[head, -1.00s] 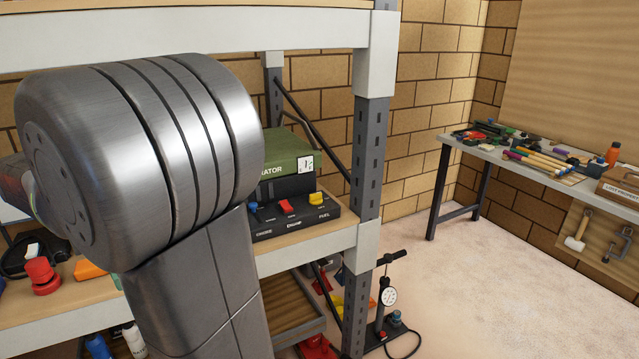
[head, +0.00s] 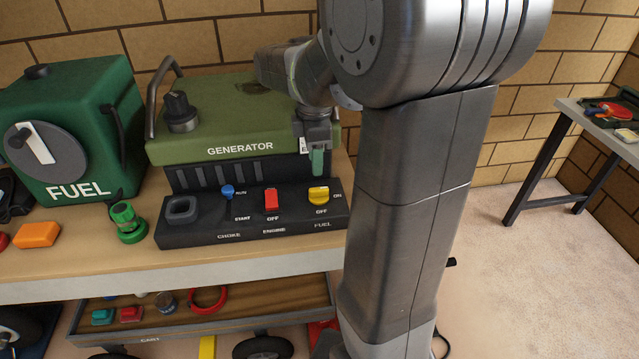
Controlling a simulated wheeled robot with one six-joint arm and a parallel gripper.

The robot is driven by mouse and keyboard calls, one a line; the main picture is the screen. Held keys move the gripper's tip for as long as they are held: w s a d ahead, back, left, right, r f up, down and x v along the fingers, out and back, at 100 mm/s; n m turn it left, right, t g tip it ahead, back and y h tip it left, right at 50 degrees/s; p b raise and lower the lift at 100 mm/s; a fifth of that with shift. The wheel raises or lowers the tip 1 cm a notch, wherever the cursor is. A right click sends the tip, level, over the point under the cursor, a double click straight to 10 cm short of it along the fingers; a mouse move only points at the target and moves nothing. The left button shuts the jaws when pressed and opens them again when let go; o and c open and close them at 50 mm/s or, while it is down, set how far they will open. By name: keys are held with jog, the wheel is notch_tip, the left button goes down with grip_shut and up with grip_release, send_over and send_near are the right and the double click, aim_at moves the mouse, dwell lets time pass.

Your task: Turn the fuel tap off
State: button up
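The fuel tap (head: 319,194) is a yellow knob at the right end of the generator's black control panel (head: 190,234). It has OFF printed below it and ON to its right. Its handle appears to lie sideways, towards ON, though it is small in view. My gripper (head: 317,165) points down just above and behind the tap, apart from it as far as I can see. Its fingers overlap in this view, so their opening does not show. The green generator (head: 210,130) stands behind the panel, partly hidden by my arm.
A red engine switch (head: 271,199) and a blue choke lever (head: 227,191) sit left of the tap. A green fuel can (head: 110,150) stands left of the generator on the wooden shelf (head: 90,250). A lower tray (head: 190,318) holds small parts. My arm covers the shelf's right side.

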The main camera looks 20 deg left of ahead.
aim_at(319, 189)
jog(key=f, duration=0.8)
jog(key=shift+w+d+f, duration=0.2)
jog(key=shift+w+f, duration=0.1)
jog(key=shift+f, duration=0.1)
grip_shut()
